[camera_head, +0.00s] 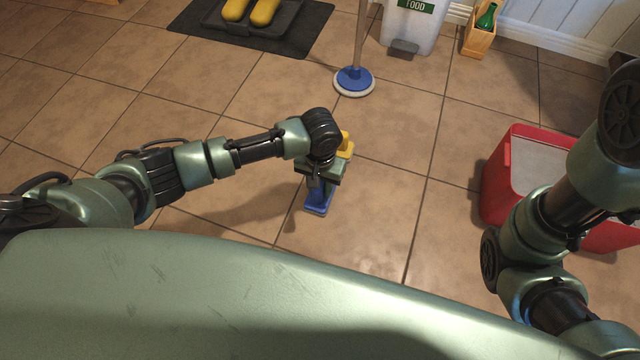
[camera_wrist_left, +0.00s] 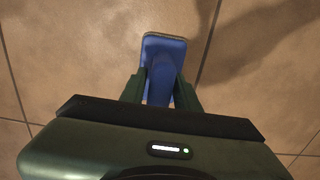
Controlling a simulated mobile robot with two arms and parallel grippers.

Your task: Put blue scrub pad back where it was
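The blue scrub pad (camera_head: 318,200) shows below my left gripper (camera_head: 319,187) in the head view, over the tiled floor. In the left wrist view the blue pad (camera_wrist_left: 164,52) has a pale edge at its far end, and its narrower part lies between the two fingers of the left gripper (camera_wrist_left: 162,90). The fingers appear to press on both sides of it. The gripper body hides its near end. I cannot tell whether the pad touches the floor. My right arm is at the right of the head view, with its gripper out of view.
A yellow object (camera_head: 346,146) stands just behind my left wrist, partly hidden. A mop's blue-and-white base (camera_head: 354,81) is farther back. A red bin (camera_head: 498,185) is at the right. A white food bin (camera_head: 411,30) and a dark mat (camera_head: 310,38) are at the back. Floor at left is clear.

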